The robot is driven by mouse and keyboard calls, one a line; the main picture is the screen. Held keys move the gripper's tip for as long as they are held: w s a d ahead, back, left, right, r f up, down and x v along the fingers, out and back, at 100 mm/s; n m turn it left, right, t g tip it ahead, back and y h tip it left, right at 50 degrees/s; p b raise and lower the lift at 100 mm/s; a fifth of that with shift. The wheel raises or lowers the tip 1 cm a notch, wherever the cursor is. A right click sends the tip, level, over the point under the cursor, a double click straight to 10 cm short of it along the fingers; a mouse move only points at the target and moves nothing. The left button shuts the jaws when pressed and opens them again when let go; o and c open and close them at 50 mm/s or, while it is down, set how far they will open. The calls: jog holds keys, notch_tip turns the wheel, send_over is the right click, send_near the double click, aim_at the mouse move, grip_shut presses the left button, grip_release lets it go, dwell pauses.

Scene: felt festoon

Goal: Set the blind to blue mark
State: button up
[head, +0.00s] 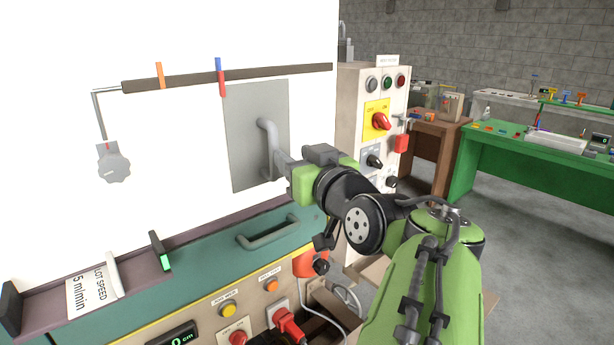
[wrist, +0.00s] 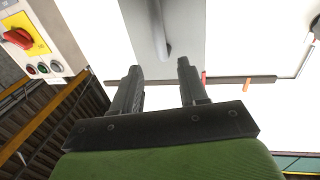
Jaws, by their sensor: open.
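The blind appears to be a flat grey panel (head: 245,130) on the white wall, with a curved grey handle (head: 267,140) at its right side. Above it runs a dark rail (head: 285,72) with a blue mark (head: 220,63), a red piece just below the blue, and an orange mark (head: 160,75) further left. The panel's right edge is well left of the rail's right end. My gripper (head: 283,166) is at the handle's lower part. In the wrist view the open fingers (wrist: 158,72) point at the panel (wrist: 190,30), and the handle (wrist: 163,38) lies ahead between them; contact is unclear.
A grey dial (head: 114,163) hangs left of the panel. Below is a green ledge with another handle (head: 268,230) and a panel of buttons. A green workbench (head: 520,165) is further right.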

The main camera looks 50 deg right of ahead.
jog(key=v, duration=0.5)
dwell(0.3)
